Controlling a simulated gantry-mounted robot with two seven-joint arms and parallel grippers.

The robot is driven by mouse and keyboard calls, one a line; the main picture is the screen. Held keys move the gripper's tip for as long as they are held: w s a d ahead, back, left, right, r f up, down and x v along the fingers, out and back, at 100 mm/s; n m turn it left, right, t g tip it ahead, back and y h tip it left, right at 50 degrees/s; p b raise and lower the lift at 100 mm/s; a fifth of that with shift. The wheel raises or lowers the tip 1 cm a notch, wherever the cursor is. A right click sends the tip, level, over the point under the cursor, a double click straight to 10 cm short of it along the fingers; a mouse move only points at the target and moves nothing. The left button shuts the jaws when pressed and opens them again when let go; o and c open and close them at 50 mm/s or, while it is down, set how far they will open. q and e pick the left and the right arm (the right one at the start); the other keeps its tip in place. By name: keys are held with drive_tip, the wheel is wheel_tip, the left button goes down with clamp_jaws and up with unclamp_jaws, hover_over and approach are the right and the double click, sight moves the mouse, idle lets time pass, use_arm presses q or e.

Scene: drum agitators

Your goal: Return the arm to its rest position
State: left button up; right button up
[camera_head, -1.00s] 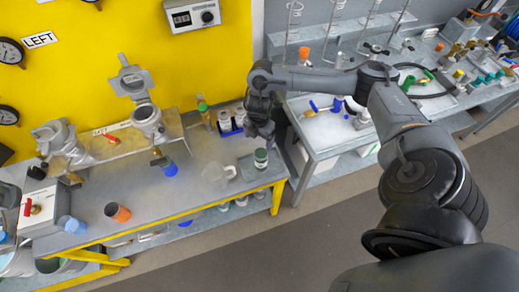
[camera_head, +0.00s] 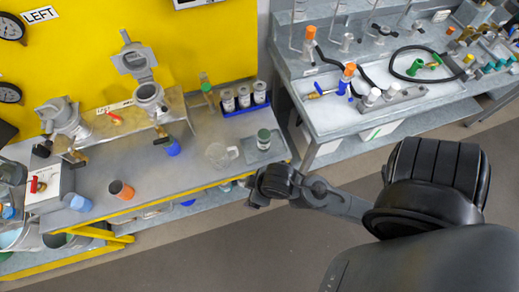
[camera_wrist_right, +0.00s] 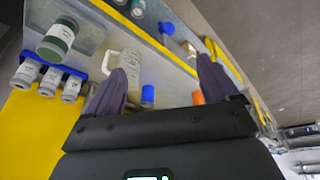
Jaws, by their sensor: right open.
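My right arm comes in from the right in the head view. Its gripper (camera_head: 254,196) hangs in front of the table's front edge, below a green-capped jar (camera_head: 264,139). In the right wrist view the two dark fingers of my right gripper (camera_wrist_right: 163,62) stand wide apart with nothing held between them. The jar (camera_wrist_right: 57,37) is left of the fingers there, on a grey tray (camera_wrist_right: 88,30). My left gripper is not in view.
The metal table (camera_head: 195,175) has yellow edging. It holds a clear beaker (camera_head: 220,155), an orange cup (camera_head: 121,190), a blue cup (camera_head: 79,202) and a blue rack (camera_head: 246,109) of white jars. A second bench (camera_head: 370,115) with hoses stands right. Floor in front is clear.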

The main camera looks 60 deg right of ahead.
drive_tip(key=shift+s+d+m, duration=0.3)
drive_tip(key=shift+s, duration=0.35)
wheel_tip(320, 180, up, 15)
drive_tip(key=p, duration=1.5)
